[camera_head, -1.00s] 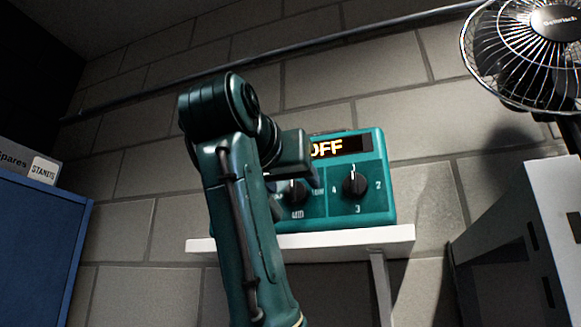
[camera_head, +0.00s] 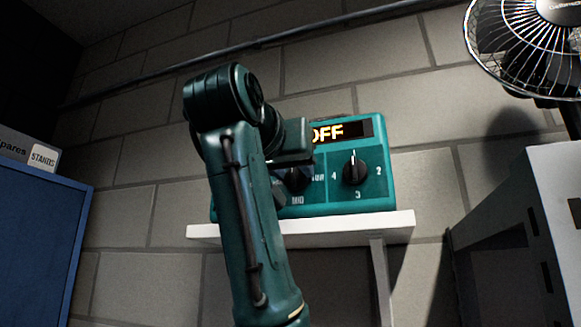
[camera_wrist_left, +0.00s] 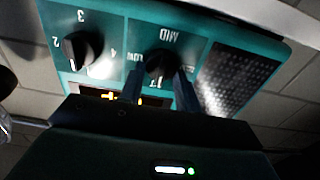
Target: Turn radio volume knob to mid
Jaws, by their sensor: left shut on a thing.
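The teal radio (camera_head: 335,198) sits on a white wall shelf (camera_head: 300,232), and its display (camera_head: 345,131) shows orange letters ending in "FF". Its volume knob (camera_head: 297,181) is the left one, above the "MID" label and partly hidden by my left gripper. The left wrist view shows the radio (camera_wrist_left: 118,28) upside down, with the volume knob (camera_wrist_left: 160,62) near the "MID" and "LOW" labels. My left gripper (camera_wrist_left: 160,80) is shut on this knob, one finger on each side. My right gripper is not in view.
A second black knob (camera_head: 355,170) numbered 1 to 4 is close on the right and points up. A fan (camera_head: 530,50) stands further right above a pale cabinet (camera_head: 530,210). A blue cabinet (camera_head: 40,235) is at the left.

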